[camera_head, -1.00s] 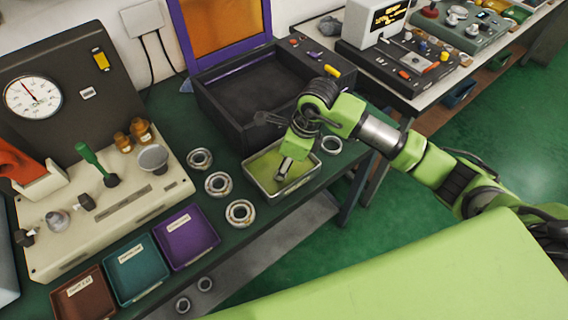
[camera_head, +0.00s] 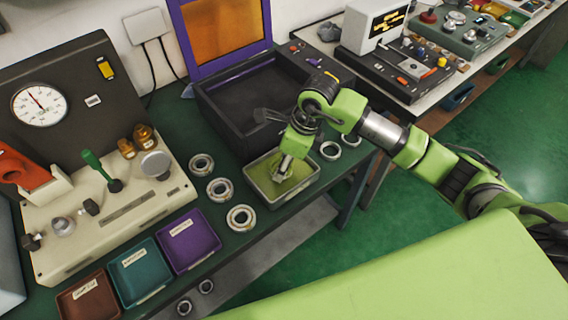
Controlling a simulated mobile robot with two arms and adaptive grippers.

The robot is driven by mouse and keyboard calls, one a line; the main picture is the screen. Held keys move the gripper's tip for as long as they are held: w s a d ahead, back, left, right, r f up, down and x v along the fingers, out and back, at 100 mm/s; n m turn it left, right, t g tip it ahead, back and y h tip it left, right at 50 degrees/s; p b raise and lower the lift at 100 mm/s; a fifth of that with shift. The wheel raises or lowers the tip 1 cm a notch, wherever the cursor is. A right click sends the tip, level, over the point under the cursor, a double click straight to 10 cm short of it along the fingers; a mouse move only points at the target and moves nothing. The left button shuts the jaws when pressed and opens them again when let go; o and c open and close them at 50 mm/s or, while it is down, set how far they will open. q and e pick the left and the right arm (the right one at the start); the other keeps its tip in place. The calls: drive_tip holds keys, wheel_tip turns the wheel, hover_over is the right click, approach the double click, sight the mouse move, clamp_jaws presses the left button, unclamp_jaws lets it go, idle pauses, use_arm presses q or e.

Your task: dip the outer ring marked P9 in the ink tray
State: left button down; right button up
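The ink tray (camera_head: 311,189) is a pale-rimmed rectangular tray with yellow-green ink, on the green bench. My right gripper (camera_head: 284,168) points down over the back part of this tray. Its fingers are small and partly hidden by the wrist, so I cannot tell whether they hold a ring or touch the ink. Metal bearing rings lie left of the tray: a back ring (camera_head: 193,166), a middle ring (camera_head: 211,190) and a front ring (camera_head: 231,218). Two more lie right of it: a near ring (camera_head: 330,157) and a far ring (camera_head: 352,145). No P9 mark is legible. My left gripper is out of view.
Purple (camera_head: 188,242), teal (camera_head: 140,272) and brown (camera_head: 88,300) bins stand along the front left. A black open box (camera_head: 240,150) with a purple-framed lid is behind the tray. A gauge panel (camera_head: 70,110) stands at left.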

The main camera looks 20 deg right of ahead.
drive_tip(key=shift+r+p, duration=1.35)
drive_tip(key=shift+r, duration=1.25)
